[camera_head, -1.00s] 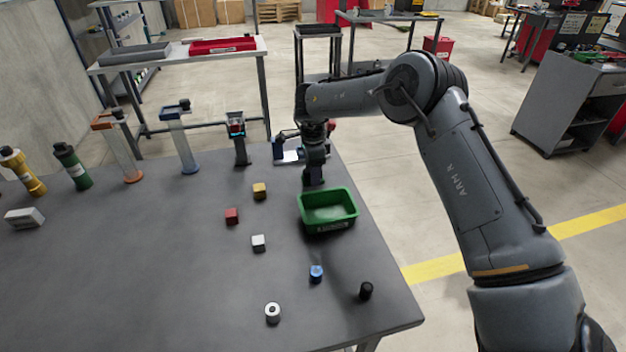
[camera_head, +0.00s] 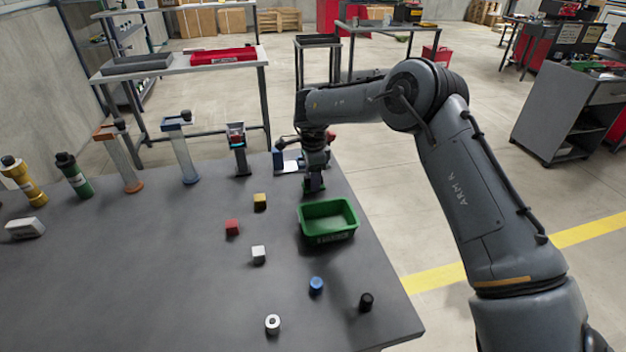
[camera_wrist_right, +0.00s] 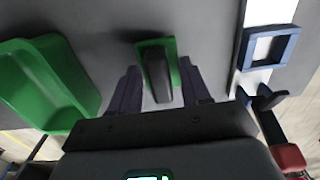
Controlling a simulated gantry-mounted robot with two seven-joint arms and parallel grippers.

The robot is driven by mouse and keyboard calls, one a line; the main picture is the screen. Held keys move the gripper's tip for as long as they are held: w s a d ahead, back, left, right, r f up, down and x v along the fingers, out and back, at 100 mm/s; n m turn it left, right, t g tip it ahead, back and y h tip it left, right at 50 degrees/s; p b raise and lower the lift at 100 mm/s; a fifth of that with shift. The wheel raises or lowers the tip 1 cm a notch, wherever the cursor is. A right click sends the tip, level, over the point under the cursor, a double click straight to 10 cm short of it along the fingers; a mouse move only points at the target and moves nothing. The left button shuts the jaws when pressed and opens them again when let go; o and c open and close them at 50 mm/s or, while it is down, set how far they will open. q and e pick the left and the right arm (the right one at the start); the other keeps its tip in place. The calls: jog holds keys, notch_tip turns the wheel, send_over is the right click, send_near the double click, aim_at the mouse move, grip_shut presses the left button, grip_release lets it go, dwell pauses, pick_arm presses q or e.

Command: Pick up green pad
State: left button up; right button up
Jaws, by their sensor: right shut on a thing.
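The green pad (camera_wrist_right: 171,52) is a flat green piece with a black upright grip on top, seen in the right wrist view. My right gripper (camera_wrist_right: 160,88) has its two dark fingers on either side of the black grip and is shut on it. In the head view the right gripper (camera_head: 314,180) points down just behind the green bin, with a little green of the pad at its fingertips. Whether the pad touches the table is hard to tell. My left gripper is not in view.
The green bin (camera_head: 328,234) stands just in front of the right gripper. A white and blue fixture (camera_head: 287,162) is close beside it. Yellow (camera_head: 260,201), red (camera_head: 232,228) and white (camera_head: 258,254) blocks lie to the left. The table's right edge is near.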

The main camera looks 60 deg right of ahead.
notch_tip(320, 180, up, 10)
jog(key=p, duration=0.3)
jog(key=shift+p, duration=0.4)
notch_tip(320, 180, up, 17)
jog(key=p, duration=1.2)
jog(key=shift+f, duration=0.2)
